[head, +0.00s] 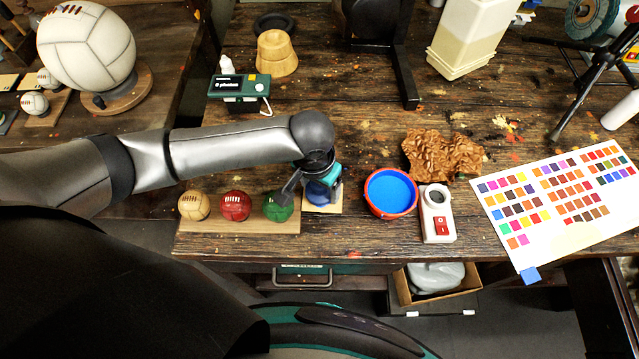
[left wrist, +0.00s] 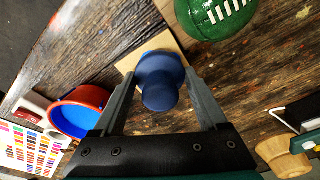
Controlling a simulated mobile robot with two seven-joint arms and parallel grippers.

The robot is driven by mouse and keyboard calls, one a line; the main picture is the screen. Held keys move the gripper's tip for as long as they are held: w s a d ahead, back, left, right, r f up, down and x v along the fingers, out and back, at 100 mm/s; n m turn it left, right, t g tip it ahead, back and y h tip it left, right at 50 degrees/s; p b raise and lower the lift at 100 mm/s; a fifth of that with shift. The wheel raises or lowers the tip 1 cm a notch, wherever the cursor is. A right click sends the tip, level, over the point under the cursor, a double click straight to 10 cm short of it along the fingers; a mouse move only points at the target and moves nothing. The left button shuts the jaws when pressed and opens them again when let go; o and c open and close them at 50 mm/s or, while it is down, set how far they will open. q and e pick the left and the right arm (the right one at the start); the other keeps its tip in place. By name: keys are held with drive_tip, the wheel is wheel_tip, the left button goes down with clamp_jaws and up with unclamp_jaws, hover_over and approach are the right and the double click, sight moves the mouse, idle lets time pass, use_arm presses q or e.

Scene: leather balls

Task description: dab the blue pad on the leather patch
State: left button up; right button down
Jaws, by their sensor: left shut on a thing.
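The blue pad (left wrist: 160,92) has a rounded knob on a wider base and is between the fingers of my left gripper (left wrist: 165,108), which is shut on it. In the head view my left gripper (head: 313,186) points down over the table, and the blue pad (head: 319,193) shows between its fingers. A flat pale tan square, which looks like the leather patch (head: 314,209), lies directly under the pad. It also shows behind the pad in the left wrist view (left wrist: 163,40). I cannot tell whether pad and patch touch. My right gripper is not in view.
A wooden board (head: 222,224) with tan, red and green balls (head: 278,207) lies just left of the patch. An orange-rimmed bowl of blue (head: 390,192) stands right, beside a white switch device (head: 437,214). Brown crumpled material (head: 440,155) and a colour chart (head: 550,205) lie farther right.

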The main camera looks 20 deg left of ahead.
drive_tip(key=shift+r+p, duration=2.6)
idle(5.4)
